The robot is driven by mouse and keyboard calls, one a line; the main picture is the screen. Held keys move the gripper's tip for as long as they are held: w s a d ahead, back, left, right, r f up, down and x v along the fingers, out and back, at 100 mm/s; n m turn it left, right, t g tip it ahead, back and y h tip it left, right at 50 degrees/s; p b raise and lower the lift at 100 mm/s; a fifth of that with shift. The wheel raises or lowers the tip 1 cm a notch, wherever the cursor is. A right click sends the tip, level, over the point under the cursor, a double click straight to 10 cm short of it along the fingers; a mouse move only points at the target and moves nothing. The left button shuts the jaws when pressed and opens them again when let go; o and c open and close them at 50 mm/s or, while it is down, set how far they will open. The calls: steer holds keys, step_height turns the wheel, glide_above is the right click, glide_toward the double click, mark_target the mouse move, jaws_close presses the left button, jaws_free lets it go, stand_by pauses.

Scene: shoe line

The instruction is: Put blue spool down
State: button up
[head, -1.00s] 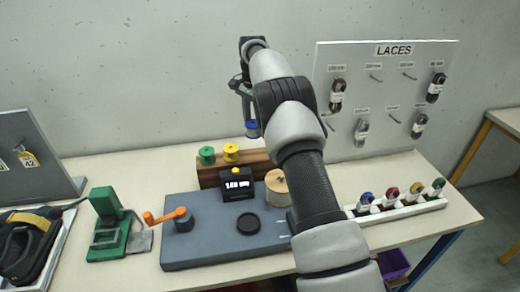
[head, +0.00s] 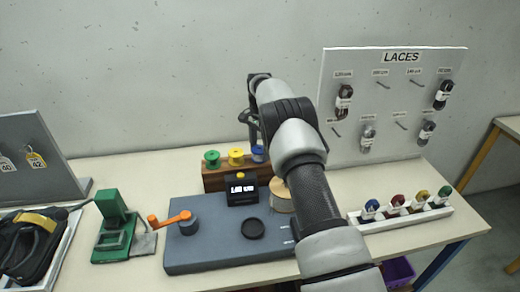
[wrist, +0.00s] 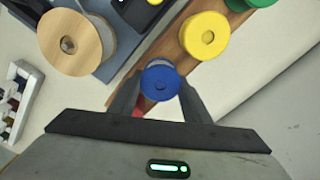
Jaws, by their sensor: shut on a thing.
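The blue spool (wrist: 160,84) is between my gripper's fingertips (wrist: 156,95) in the wrist view, and the gripper is shut on it. In the head view the blue spool (head: 259,154) is at the wooden rack (head: 213,183), to the right of the yellow spool (head: 236,157) and the green spool (head: 212,159). It looks level with them, upright. My gripper (head: 257,143) is above the rack's right end. Whether the blue spool touches the rack is hidden.
A grey base (head: 205,247) with an orange crank (head: 170,219), a small display (head: 242,189) and a wooden spool (head: 283,198) stands in front of the rack. The laces board (head: 392,105) stands behind at right. A white tray of small spools (head: 405,217) lies at right.

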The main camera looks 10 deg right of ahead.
steer(key=shift+f, duration=0.15)
steer(key=o, duration=1.2)
